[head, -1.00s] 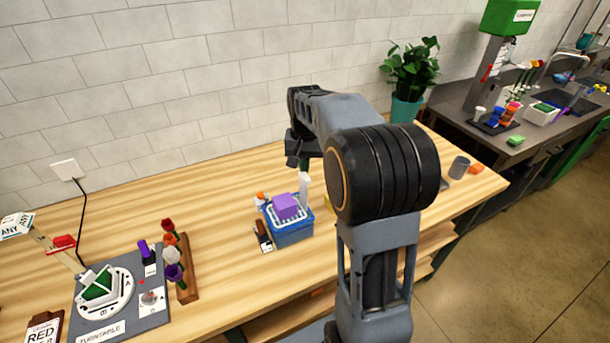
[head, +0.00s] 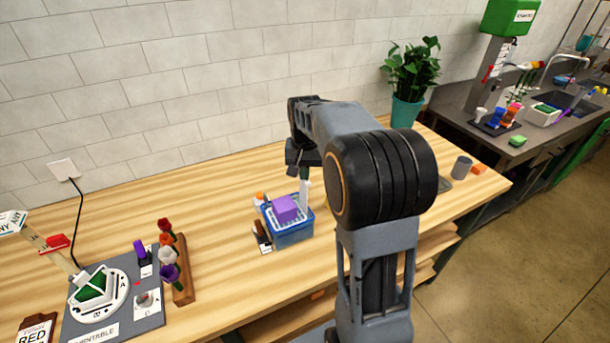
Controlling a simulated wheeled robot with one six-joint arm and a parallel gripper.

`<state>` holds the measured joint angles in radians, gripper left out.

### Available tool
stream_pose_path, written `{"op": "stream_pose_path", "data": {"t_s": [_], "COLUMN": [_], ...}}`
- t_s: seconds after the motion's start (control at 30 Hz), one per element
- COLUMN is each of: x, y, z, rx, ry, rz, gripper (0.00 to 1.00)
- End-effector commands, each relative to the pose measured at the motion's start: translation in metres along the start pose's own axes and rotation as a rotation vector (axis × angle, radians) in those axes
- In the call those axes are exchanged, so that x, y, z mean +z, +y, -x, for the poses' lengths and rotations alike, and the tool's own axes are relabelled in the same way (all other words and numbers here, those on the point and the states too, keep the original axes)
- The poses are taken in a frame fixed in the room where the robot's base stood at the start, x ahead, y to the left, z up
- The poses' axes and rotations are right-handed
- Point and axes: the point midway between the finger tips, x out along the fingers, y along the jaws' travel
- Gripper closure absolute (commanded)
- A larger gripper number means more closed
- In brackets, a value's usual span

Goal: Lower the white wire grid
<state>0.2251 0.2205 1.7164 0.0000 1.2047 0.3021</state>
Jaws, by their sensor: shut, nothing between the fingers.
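The white wire grid (head: 275,219) sits inside the blue tub (head: 294,235), with the tub's rim showing around it. A purple block (head: 286,207) rests on the grid. A white upright piece (head: 304,193) stands at the tub's right back corner; I cannot tell whether it is joined to the grid. My gripper (head: 304,173) is shut and empty, pointing down just above this upright piece. Whether they touch is too small to tell. My arm hides part of the bench to the right of the tub.
A dark holder (head: 262,238) and small bottles stand left of the tub. Flowers in a wooden rack (head: 183,270) and a turntable (head: 99,289) are further left. A grey cup (head: 461,167) and a potted plant (head: 409,75) are at right. The bench behind the tub is clear.

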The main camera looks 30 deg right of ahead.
Motion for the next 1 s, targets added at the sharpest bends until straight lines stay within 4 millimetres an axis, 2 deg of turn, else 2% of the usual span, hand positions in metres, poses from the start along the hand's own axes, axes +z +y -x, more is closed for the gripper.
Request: {"op": "stream_pose_path", "data": {"t_s": [0.57, 1.0], "x": [0.000, 0.000], "y": [0.000, 0.000], "z": [-0.004, -0.018], "rx": [0.000, 0.000], "ry": [-0.001, 0.000], "rz": [0.000, 0.000], "gripper": [1.00, 1.00]}}
